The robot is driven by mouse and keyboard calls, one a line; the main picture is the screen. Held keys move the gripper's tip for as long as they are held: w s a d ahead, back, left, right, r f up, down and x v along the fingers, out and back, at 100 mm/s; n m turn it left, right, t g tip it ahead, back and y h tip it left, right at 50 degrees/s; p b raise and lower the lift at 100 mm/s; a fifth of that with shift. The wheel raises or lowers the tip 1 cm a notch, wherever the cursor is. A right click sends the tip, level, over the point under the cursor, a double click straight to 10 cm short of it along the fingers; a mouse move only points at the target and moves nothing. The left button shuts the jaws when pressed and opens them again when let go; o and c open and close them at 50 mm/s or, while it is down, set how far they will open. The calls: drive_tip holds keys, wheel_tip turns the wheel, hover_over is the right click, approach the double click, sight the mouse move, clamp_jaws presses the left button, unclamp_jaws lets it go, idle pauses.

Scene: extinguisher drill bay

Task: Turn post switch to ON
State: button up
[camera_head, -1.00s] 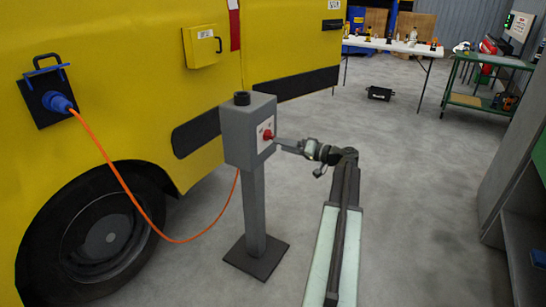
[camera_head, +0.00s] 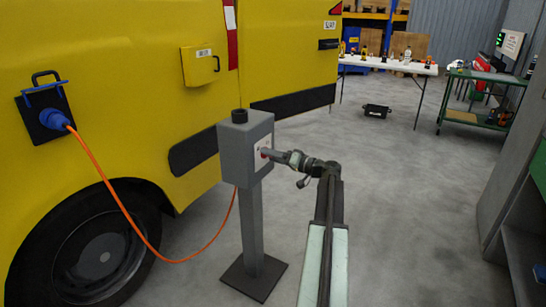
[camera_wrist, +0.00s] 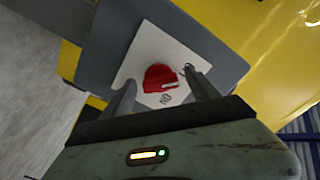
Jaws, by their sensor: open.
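The post switch is a grey box (camera_head: 233,149) on a grey post with a dark square foot, beside the yellow vehicle. Its red knob (camera_wrist: 157,77) sits on a white plate (camera_wrist: 150,48) in the wrist view, with small dark markings too small to read. In the head view the knob is mostly hidden behind my gripper (camera_head: 268,154). In the wrist view my gripper (camera_wrist: 162,88) is open, one finger on each side of the knob's lower part. I cannot tell whether the fingers touch it.
An orange cable (camera_head: 118,209) runs from a blue plug (camera_head: 53,119) on the yellow vehicle (camera_head: 130,60) down behind the post. A white table (camera_head: 385,65) and a green bench (camera_head: 465,120) stand at the back. The floor right of my arm is clear.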

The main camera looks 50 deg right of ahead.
drive_tip(key=c, duration=1.4)
drive_tip(key=shift+o, duration=0.2)
drive_tip(key=shift+r+m, duration=0.2)
drive_tip(key=shift+m, duration=8.9)
drive_tip(key=o, duration=1.4)
drive_tip(key=shift+c, duration=0.2)
